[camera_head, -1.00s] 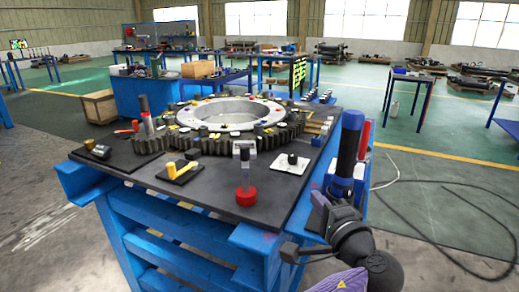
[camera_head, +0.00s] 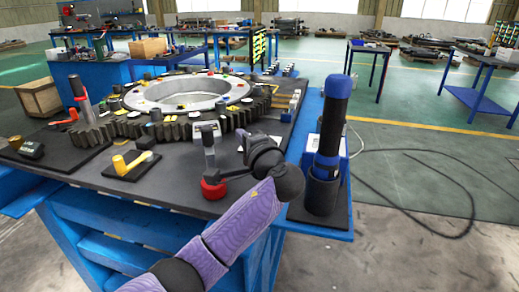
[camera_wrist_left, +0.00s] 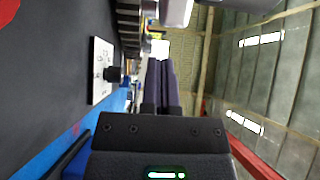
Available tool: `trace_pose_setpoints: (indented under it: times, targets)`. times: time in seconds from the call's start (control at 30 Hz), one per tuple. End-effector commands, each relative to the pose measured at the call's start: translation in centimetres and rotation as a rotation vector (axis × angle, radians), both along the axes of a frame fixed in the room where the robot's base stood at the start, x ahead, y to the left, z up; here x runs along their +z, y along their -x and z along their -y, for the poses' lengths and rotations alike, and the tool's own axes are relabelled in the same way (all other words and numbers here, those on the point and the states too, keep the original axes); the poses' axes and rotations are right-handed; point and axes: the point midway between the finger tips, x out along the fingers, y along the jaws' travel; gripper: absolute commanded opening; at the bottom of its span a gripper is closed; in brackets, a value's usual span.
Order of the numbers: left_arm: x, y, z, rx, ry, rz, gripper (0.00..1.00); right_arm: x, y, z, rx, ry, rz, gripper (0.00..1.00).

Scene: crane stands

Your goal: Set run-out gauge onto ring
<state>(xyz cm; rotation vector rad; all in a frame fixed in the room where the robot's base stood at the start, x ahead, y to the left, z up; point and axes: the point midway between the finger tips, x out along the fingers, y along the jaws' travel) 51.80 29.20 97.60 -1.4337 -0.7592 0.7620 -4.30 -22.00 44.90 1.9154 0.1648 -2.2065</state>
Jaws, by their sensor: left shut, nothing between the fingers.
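The run-out gauge (camera_head: 208,150) stands upright on the dark table top near its front edge, with a grey display head on a dark post and a red base (camera_head: 213,188). The ring (camera_head: 187,92) is a pale metal ring lying on a large dark gear behind the gauge. My left gripper (camera_head: 245,145) is just right of the gauge, apart from it as far as I can tell. In the left wrist view its fingers (camera_wrist_left: 162,88) are shut and empty, and a pale grey part, probably the gauge head, shows at the top edge. My right gripper is out of view.
A yellow-handled piece on a black plate (camera_head: 130,168) lies left of the gauge. A white card with a black knob (camera_wrist_left: 102,73) is close to my left gripper. A tall blue-and-black cylinder (camera_head: 330,140) stands at the table's right edge. Small parts crowd the gear.

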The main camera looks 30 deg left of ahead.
Motion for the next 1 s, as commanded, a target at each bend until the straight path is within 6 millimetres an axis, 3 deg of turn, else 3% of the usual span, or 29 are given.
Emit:
trace_pose_setpoints:
  times: [0.23, 1.0]
  targets:
    - [0.1, 1.5, -1.6, 0.001, -0.001, 0.001, 0.00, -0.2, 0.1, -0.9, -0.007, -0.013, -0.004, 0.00]
    - [0.2, 2.1, -3.0, 0.133, -0.001, 0.000, 0.00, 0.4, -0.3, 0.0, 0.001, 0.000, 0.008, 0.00]
